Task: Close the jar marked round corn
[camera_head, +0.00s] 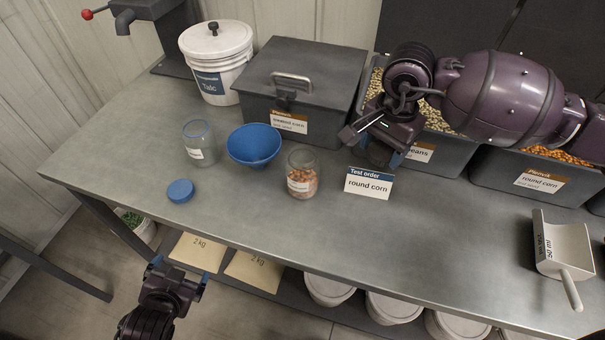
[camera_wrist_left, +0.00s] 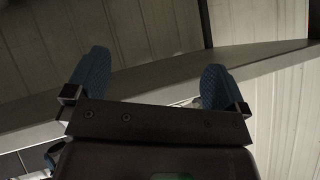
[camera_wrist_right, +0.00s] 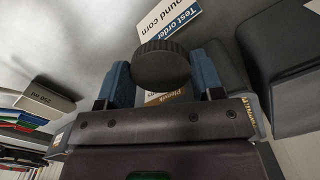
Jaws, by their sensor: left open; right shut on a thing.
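A glass jar (camera_head: 303,178) with orange-brown seeds and a white label stands on the bench; its label is too small to read, and no lid shows on it. My right gripper (camera_head: 383,148) is right of and behind this jar, above the bench. It is shut on a dark round lid with a ribbed edge (camera_wrist_right: 161,66), seen between the blue fingers in the right wrist view. My left gripper (camera_head: 178,272) is open and empty, low in front of the bench edge; its fingers show apart in the left wrist view (camera_wrist_left: 150,85).
Bins (camera_head: 305,75) line the back. A scoop (camera_head: 562,245) lies right; the front middle is clear.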

